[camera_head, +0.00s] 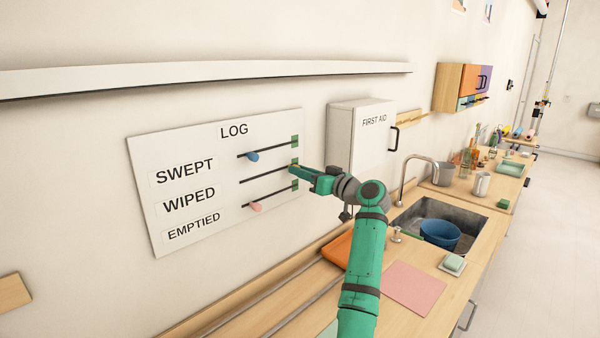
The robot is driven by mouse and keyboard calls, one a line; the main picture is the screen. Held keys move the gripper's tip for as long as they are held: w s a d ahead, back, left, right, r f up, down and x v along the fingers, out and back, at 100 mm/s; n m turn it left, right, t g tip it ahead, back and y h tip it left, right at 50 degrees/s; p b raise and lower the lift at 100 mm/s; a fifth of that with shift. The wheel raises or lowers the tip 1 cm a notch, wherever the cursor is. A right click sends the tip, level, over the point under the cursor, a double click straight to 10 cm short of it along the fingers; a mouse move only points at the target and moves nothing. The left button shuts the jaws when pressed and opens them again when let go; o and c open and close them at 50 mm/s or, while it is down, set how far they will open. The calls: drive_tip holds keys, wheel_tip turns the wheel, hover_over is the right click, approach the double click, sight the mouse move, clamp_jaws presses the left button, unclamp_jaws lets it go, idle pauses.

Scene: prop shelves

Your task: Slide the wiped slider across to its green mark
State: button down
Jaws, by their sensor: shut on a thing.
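A white LOG board (215,210) on the wall has three rows, SWEPT, WIPED and EMPTIED, each with a dark slot ending at the right in a green mark. My gripper (294,168) is shut on the wiped slider (291,167), of which only a small yellow bit shows. It is at the right end of the WIPED slot, at the wiped green mark (295,161); the fingers hide part of the contact. The blue swept slider (252,157) and the pink emptied slider (256,206) sit near the left ends of their slots.
A white FIRST AID cabinet (340,135) stands out from the wall just right of the board, close to my arm. Below are a counter with an orange tray (340,249), a pink mat (414,286), and a sink holding a blue bowl (440,234). A wall ledge (200,77) runs above.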

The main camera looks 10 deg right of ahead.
drive_tip(key=c, duration=1.6)
unclamp_jaws()
drive_tip(key=shift+w+d, duration=0.1)
drive_tip(key=v, duration=1)
drive_tip(key=shift+s+d, duration=0.15)
drive_tip(key=shift+s, duration=0.2)
